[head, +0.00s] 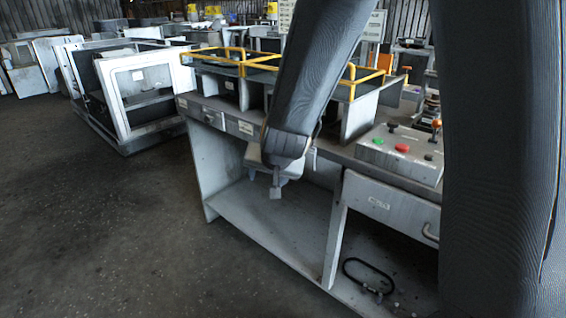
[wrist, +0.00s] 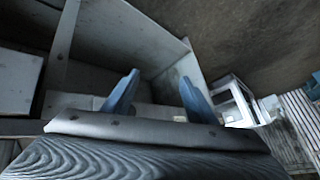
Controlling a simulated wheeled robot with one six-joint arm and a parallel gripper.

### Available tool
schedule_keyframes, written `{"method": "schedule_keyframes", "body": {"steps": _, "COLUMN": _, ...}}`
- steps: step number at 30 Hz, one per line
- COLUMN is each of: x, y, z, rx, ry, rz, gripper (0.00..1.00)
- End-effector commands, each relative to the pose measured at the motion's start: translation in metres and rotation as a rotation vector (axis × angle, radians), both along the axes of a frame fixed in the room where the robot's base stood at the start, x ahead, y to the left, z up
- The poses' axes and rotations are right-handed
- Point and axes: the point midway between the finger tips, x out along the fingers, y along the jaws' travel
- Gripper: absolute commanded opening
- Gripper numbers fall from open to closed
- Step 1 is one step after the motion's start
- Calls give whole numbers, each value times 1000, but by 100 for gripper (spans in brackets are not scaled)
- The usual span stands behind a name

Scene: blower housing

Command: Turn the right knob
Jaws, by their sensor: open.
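A grey control box (head: 400,152) sits on the bench top right of centre in the head view. Its top carries a green control (head: 377,141), a red one (head: 402,148) and small dark ones. An orange-topped control (head: 436,123) stands behind its right end. I cannot tell which of these is the right knob. My gripper (head: 276,186) hangs left of the box and lower, in front of the open shelf bay. In the wrist view its two blue fingers (wrist: 158,98) stand apart with nothing between them. The control box cannot be made out in the wrist view.
The bench (head: 265,225) has an open lower shelf, a drawer front (head: 385,205) below the box and yellow rails (head: 240,62) along its top. A black loop (head: 368,275) lies on the shelf. A white-framed cabinet (head: 140,90) stands at left. The left floor is clear.

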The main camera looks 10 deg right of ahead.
Motion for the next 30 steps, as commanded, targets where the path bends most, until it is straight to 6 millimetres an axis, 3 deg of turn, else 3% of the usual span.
{"method": "schedule_keyframes", "body": {"steps": 1, "x": 26, "y": 6, "z": -9, "rx": 5, "ry": -72, "rz": -58, "gripper": 52}}
{"method": "schedule_keyframes", "body": {"steps": 4, "x": 68, "y": 7, "z": -10, "rx": 3, "ry": -223, "rz": -198, "gripper": 52}}
{"method": "schedule_keyframes", "body": {"steps": 6, "x": 89, "y": 4, "z": -11, "rx": -12, "ry": -322, "rz": -300, "gripper": 52}}
{"method": "schedule_keyframes", "body": {"steps": 10, "x": 111, "y": -6, "z": -14, "rx": -68, "ry": -495, "rz": -493, "gripper": 52}}
{"method": "schedule_keyframes", "body": {"steps": 14, "x": 108, "y": -15, "z": -17, "rx": -160, "ry": -645, "rz": -678, "gripper": 52}}
{"method": "schedule_keyframes", "body": {"steps": 19, "x": 85, "y": -20, "z": -19, "rx": -292, "ry": -783, "rz": -855, "gripper": 52}}
{"method": "schedule_keyframes", "body": {"steps": 24, "x": 68, "y": -21, "z": -18, "rx": -366, "ry": -842, "rz": -935, "gripper": 52}}
{"method": "schedule_keyframes", "body": {"steps": 30, "x": 74, "y": -35, "z": -16, "rx": -378, "ry": -850, "rz": -949, "gripper": 52}}
